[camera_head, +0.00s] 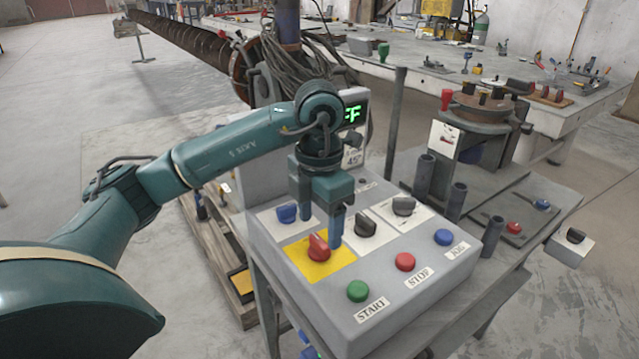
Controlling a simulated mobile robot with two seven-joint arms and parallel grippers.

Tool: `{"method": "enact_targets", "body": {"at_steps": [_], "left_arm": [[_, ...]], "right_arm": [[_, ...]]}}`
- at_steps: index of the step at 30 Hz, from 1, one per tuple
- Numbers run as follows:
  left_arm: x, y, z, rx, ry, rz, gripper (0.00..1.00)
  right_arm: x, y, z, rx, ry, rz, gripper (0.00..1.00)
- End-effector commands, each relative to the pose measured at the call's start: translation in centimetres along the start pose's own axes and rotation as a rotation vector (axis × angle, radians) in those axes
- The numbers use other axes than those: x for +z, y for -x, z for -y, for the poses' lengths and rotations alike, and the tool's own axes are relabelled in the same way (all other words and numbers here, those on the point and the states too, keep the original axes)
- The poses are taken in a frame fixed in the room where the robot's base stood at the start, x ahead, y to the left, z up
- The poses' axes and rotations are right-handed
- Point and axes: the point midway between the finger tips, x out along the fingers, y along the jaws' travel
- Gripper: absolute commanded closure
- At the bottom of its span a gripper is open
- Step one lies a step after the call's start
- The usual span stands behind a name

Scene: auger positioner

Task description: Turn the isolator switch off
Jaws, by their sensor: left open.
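The isolator switch, taken to be the red rotary knob (319,248) on a yellow plate (296,258), sits on the sloped top of the grey control box (400,322). My left gripper (320,228) points down just above and behind the red knob. Its two fingers are apart, with nothing seen between them. The right finger's tip is close to the knob; I cannot tell whether it touches. A lit green display (353,114) behind my arm shows "FF", with its left part hidden. My right gripper is not in view.
Green START (358,291), red STOP (405,262) and blue JOG (443,237) buttons line the front. Dark upright tubes (456,201) stand to the right.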

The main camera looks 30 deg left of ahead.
Motion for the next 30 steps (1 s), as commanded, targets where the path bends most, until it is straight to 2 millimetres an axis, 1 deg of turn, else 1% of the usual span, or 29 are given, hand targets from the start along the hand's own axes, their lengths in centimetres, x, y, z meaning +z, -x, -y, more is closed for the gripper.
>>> {"method": "enact_targets", "body": {"at_steps": [1,2,3,6,9,12,15,18,30], "left_arm": [[0.1,1.5,0.0,0.0,-0.001,0.006,0.34],[0.1,2.2,0.0,0.001,-0.002,0.006,0.34],[0.1,3.4,0.0,0.002,-0.001,0.006,0.34],[0.1,5.7,-0.1,0.003,0.001,0.005,0.34],[0.0,7.4,-0.1,0.002,0.001,0.004,0.34],[0.0,8.6,0.0,0.001,0.0,0.002,0.34],[0.0,9.3,0.0,0.0,0.0,0.001,0.34],[0.0,9.6,0.0,0.0,0.0,0.001,0.34],[0.0,9.6,0.0,-0.001,0.0,0.0,0.34]], "right_arm": [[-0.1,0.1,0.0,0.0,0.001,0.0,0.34],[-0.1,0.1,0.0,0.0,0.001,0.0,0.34],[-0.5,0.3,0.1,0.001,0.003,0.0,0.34],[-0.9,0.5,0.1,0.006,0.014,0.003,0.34],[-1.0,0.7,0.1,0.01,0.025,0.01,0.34],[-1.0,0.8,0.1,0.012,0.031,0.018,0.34],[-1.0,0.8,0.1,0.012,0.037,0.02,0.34],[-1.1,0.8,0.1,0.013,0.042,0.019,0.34],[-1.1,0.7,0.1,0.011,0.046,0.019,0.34]]}}
